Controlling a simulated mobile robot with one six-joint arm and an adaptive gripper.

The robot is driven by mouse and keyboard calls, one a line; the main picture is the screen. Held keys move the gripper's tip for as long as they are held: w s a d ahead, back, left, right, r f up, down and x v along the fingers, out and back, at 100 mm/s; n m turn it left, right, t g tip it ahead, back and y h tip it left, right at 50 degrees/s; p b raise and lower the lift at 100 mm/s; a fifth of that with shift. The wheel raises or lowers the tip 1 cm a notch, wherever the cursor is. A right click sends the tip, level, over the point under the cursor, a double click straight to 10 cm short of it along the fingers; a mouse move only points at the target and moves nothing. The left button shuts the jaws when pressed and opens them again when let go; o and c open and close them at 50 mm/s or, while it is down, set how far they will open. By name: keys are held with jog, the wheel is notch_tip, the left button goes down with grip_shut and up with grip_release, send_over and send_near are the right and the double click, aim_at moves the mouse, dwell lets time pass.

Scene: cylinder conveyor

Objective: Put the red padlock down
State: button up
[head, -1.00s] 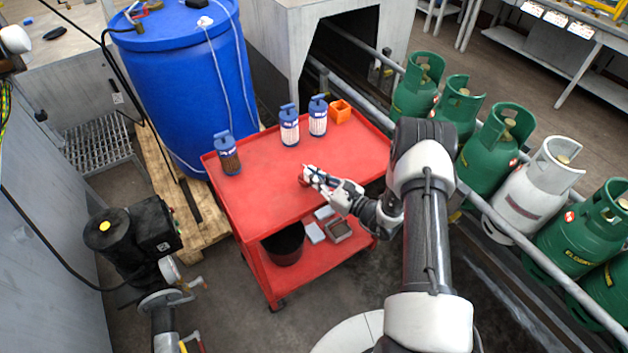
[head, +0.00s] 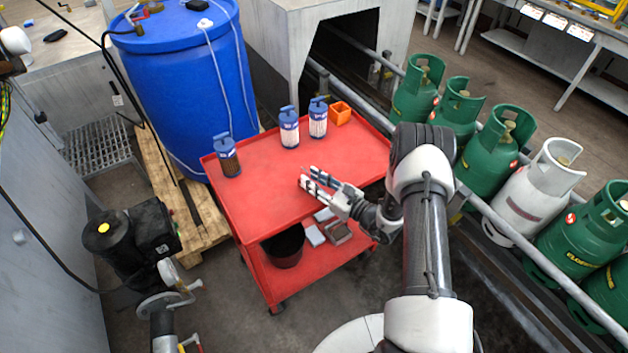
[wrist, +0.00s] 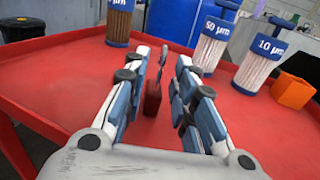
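The red padlock (wrist: 152,100) is between the two fingers of my gripper (wrist: 164,60) in the wrist view. It looks upright, dark red, with its grey shackle pointing up. It seems to rest on the red cart top (head: 262,185), though its base is hard to make out. My gripper also shows in the head view (head: 309,177), low over the front right part of the cart top. Its fingers are spread, with a gap on both sides of the padlock. In the head view the padlock is mostly hidden and blends with the red surface.
Filter cartridges with blue caps stand on the cart: a brown one (head: 229,157) at left, two pale ones (head: 289,128) (head: 318,118) at the back, beside an orange box (head: 341,112). Green gas cylinders (head: 487,138) line the right. The cart's left middle is clear.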

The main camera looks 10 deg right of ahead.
jog(key=shift+r, duration=0.1)
jog(key=shift+r+p, duration=0.2)
jog(key=shift+p, duration=0.1)
jog(key=p+v, duration=0.2)
jog(key=v, duration=1)
jog(key=s+a+r+n+g+y, duration=0.1)
jog(key=s+a+r+n+g, duration=0.3)
jog(key=a+r+n+g, duration=0.55)
jog(key=s+a+r+n+g+y, duration=0.1)
jog(key=s+a+r+n+g, duration=0.5)
jog(key=r, duration=0.7)
jog(key=s+r+n+h, duration=0.5)
jog(key=s+n+h, duration=0.15)
jog(key=s, duration=0.25)
jog(key=s+d+r+n+t+h, duration=0.5)
jog(key=s+d+n+h, duration=0.1)
jog(key=d, duration=0.1)
jog(key=shift+s+r+n+t, duration=0.35)
jog(key=shift+s+n, duration=0.05)
